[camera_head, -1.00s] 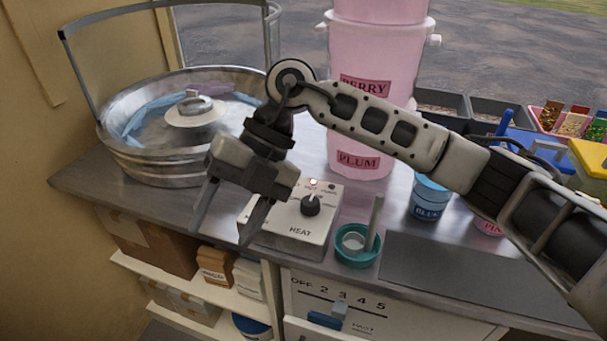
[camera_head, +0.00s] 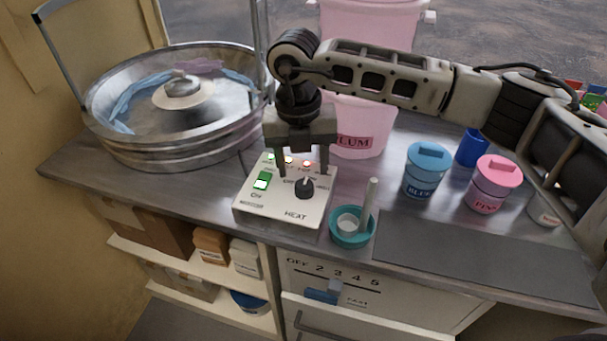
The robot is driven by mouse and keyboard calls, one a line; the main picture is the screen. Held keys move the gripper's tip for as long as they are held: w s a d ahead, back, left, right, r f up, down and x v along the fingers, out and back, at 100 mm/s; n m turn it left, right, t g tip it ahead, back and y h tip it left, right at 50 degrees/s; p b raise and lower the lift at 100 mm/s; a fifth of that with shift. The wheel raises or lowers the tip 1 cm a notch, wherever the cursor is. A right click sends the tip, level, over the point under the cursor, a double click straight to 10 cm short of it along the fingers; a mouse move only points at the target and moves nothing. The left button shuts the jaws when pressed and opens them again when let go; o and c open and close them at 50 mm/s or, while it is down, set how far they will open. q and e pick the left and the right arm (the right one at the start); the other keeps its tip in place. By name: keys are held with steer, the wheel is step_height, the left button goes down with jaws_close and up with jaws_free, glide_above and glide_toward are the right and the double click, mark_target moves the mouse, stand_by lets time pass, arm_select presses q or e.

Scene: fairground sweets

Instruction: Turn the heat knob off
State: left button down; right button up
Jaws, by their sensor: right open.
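The heat knob (camera_head: 304,188) is a black dial with a pale pointer mark on the sloped white control box (camera_head: 268,213), above the word HEAT. Its pointer looks turned roughly upward, but the setting words around it are partly hidden. My right gripper (camera_head: 303,171) is open and points down at the box, its two fingers apart to either side just behind the knob. I cannot tell if a finger touches the box. A lit green switch (camera_head: 262,181) marked ON is left of the knob. Small green and red lights glow along the box's back edge. My left gripper is out of view.
A large metal bowl (camera_head: 180,150) stands left of the box. A teal cup (camera_head: 350,238) with an upright stick is close at the right front. Blue (camera_head: 425,172) and pink (camera_head: 495,186) tubs stand farther right. A pink PLUM bucket (camera_head: 362,120) is behind. A dark mat (camera_head: 450,253) lies clear.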

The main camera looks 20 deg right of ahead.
mark_target(304, 184)
step_height(304, 184, down, 5)
steer(key=shift+d+r, duration=0.1)
steer(key=shift+r, duration=0.1)
steer(key=c, duration=1)
steer(key=shift+o, duration=0.2)
